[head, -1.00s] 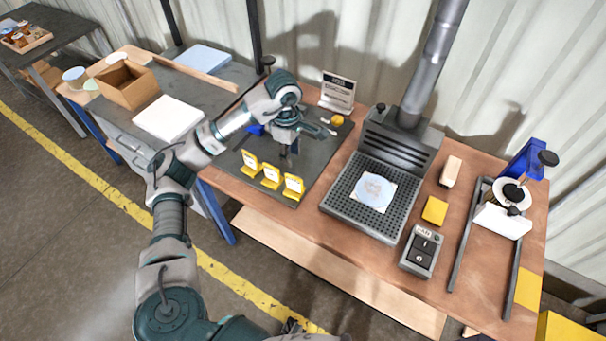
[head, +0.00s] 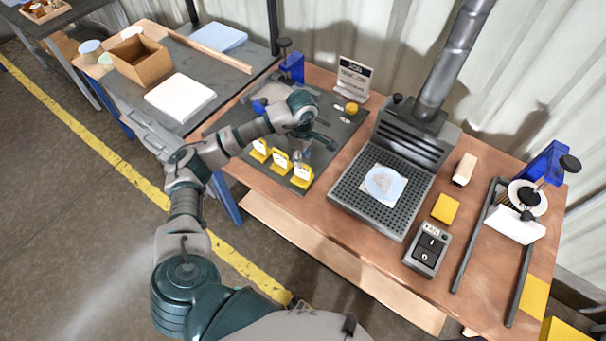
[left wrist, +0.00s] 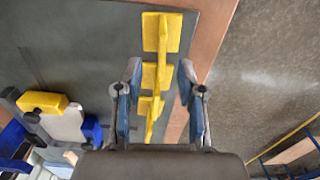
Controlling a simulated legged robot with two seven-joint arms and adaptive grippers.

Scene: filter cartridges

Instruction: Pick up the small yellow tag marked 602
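Three small yellow tags with white faces stand in a row near the front edge of the dark mat (head: 232,122): a left one (head: 260,150), a middle one (head: 279,163) and a right one (head: 301,178). Their numbers are too small to read, so I cannot tell which is 602. My left gripper (head: 301,157) hovers close over the right end of the row. In the left wrist view the gripper (left wrist: 160,75) is open, its two fingers apart, with the yellow tags (left wrist: 161,32) seen from above between and beyond them. My right gripper is out of view.
A perforated fume-extractor base (head: 345,196) stands right of the mat, with a switch box (head: 426,248) and yellow block (head: 445,208) beyond. A sign (head: 353,77) and blue clamp (head: 292,66) stand at the back. The wooden tabletop in front of the mat is clear.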

